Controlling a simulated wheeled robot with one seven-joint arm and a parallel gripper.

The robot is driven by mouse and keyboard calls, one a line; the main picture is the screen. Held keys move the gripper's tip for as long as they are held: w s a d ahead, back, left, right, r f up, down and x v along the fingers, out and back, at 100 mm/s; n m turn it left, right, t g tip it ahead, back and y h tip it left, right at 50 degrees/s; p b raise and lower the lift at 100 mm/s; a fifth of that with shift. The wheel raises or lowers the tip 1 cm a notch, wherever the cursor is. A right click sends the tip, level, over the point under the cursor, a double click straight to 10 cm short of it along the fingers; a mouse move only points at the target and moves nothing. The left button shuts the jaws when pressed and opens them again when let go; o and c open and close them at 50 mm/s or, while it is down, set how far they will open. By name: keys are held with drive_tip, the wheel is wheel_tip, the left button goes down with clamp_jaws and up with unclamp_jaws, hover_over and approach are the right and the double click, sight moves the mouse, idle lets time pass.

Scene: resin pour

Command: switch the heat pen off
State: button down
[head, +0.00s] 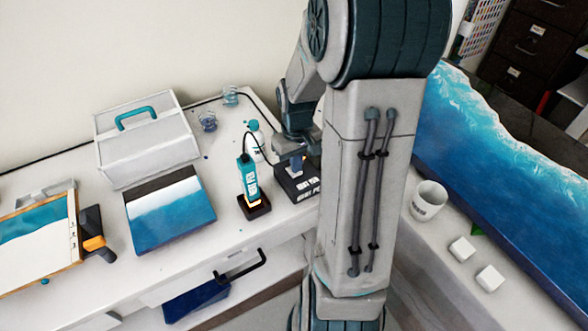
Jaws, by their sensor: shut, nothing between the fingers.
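The heat pen (248,180) looks like a teal tool with a white label, standing upright in a small dark holder (256,208). An orange glow shows at its lower end. Just to its right is a dark box (299,193) with white lettering, too small to read surely. My gripper (296,166) is shut and points down over the box's back part. I cannot tell whether its tips touch the box. My gripper and arm hide part of the box, and no switch shows clearly.
A white bottle with a teal cap (254,140) stands close behind. A drawer below the worktop is open. A mug (427,201) and white cubes (461,249) are right.

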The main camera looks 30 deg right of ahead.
drive_tip(key=shift+f+b, duration=0.35)
drive_tip(key=shift+f, duration=0.2)
drive_tip(key=shift+r, duration=0.1)
drive_tip(key=shift+r+p, duration=2.75)
drive_tip(key=shift+r, duration=0.75)
drive_tip(key=s+a+r+t+b, duration=0.3)
drive_tip(key=s+a+r, duration=0.7)
drive_tip(key=s+a, duration=0.2)
drive_tip(key=shift+s+r+t, duration=0.15)
drive_tip(key=shift+s+t, duration=0.2)
drive_tip(key=shift+t, duration=0.05)
